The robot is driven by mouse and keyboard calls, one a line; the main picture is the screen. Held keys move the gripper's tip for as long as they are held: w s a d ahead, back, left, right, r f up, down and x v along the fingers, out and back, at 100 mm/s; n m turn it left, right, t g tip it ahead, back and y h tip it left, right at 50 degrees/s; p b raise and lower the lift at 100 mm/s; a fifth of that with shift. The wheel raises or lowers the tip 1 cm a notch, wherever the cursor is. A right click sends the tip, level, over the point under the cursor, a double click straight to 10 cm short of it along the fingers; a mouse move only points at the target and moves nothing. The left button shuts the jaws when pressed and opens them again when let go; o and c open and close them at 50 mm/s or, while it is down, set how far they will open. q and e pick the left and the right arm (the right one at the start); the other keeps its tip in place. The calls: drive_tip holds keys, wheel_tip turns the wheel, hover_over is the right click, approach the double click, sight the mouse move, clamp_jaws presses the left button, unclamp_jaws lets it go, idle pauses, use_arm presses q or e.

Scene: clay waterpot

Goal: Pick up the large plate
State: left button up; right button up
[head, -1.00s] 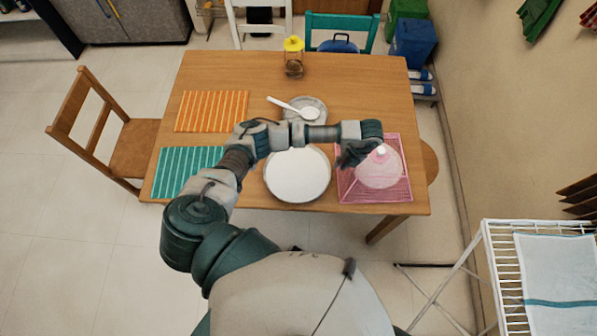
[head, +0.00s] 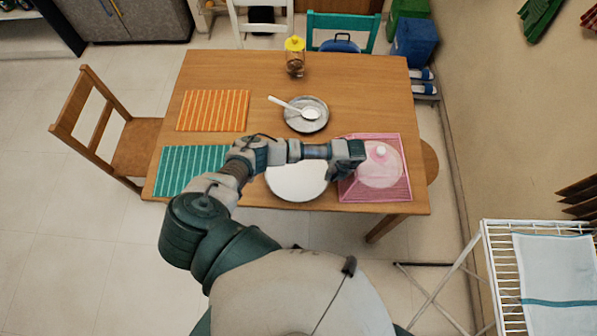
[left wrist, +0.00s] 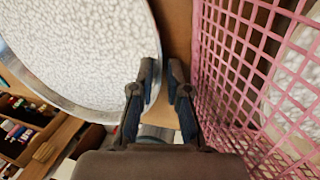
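The large plate (head: 297,182), round and white with a grey rim, lies on the table's front part, its far edge hidden behind my left arm. My right gripper is not in view.
A smaller grey plate with a white spoon (head: 292,106) lies behind my arm. A yellow-lidded jar (head: 295,58), an orange mat (head: 213,110) and a teal mat (head: 188,170) are also on the table (head: 225,75).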

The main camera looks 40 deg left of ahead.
use_arm(q)
clamp_jaws()
drive_tip(key=shift+a+r, duration=0.1)
drive_tip(key=shift+r, duration=0.05)
